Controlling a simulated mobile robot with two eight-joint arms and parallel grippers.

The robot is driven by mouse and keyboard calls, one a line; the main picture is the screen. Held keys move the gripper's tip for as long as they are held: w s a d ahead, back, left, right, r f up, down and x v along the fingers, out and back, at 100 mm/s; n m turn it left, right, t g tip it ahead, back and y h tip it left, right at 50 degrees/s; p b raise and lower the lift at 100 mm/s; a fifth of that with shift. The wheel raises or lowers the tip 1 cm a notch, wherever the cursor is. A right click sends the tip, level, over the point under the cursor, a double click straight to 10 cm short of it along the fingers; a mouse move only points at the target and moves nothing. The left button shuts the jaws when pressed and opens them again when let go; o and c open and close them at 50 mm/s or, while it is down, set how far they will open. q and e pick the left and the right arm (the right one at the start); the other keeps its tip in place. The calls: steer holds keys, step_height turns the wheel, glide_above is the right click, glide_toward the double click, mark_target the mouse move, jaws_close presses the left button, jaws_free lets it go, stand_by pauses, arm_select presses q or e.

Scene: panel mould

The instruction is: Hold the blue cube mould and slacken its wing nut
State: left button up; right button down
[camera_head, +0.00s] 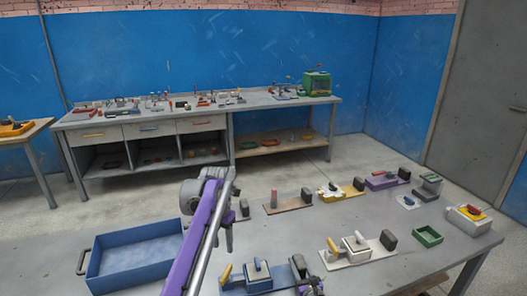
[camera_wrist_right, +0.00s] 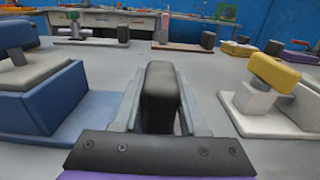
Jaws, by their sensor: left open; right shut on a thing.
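My right gripper (camera_head: 305,275) is at the mould's right end. In the wrist view its fingers (camera_wrist_right: 160,105) are shut on a black upright block (camera_wrist_right: 160,85).
A white mould (camera_head: 340,262) stands close to the right. A blue tray (camera_head: 125,275) is at the left. Several other moulds and a green tray (camera_head: 428,236) occupy the back and right. Bare table lies between these rows.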

mark_target(226, 272)
arm_select(q)
step_height(226, 272, down, 12)
steer(key=m, duration=3.5)
